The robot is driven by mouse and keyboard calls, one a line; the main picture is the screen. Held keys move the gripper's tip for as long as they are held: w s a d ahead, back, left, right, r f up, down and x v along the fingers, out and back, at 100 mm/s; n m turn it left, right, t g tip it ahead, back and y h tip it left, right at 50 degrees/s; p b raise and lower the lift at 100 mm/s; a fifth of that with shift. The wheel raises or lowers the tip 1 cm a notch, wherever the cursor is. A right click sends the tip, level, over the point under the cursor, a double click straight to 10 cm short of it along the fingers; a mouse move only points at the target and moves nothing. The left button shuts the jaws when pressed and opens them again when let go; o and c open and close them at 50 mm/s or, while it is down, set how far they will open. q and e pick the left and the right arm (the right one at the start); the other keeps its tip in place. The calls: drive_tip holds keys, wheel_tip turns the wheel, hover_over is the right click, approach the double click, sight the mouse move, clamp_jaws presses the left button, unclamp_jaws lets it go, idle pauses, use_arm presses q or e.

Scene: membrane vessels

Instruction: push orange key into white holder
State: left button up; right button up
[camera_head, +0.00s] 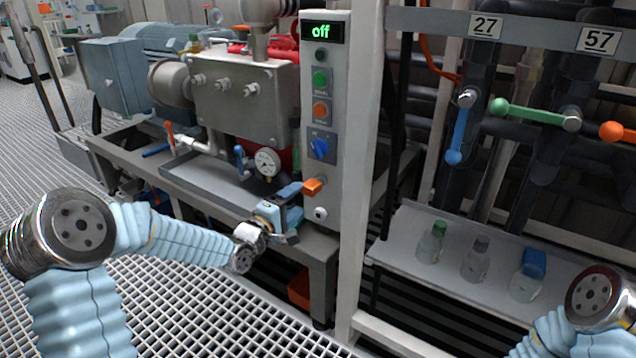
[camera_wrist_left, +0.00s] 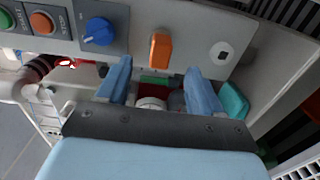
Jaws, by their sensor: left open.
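The orange key (camera_head: 314,186) sticks out from the lower front of the grey control panel. In the left wrist view, the orange key (camera_wrist_left: 160,52) shows just beyond my fingertips, in the gap between them. The white holder (camera_head: 320,213) is a small white fitting with a dark hole, low on the panel below the key. In the left wrist view, the white holder (camera_wrist_left: 221,53) lies to the right of the key, and its hole looks empty. My left gripper (camera_head: 293,208) is open and empty in front of the panel; it also shows in the left wrist view (camera_wrist_left: 157,72). My right gripper is out of view.
A white post (camera_head: 361,150) stands to the right, then a shelf (camera_head: 410,221) with bottles.

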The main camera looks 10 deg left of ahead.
sight(306, 192)
use_arm(q)
drive_tip(key=shift+x, duration=3.85)
drive_tip(key=shift+f+b, duration=0.1)
drive_tip(key=shift+b, duration=0.6)
drive_tip(key=shift+c, duration=0.5)
clamp_jaws()
drive_tip(key=shift+v, duration=0.9)
drive_tip(key=shift+b+v, duration=0.4)
drive_tip(key=shift+v, duration=1.7)
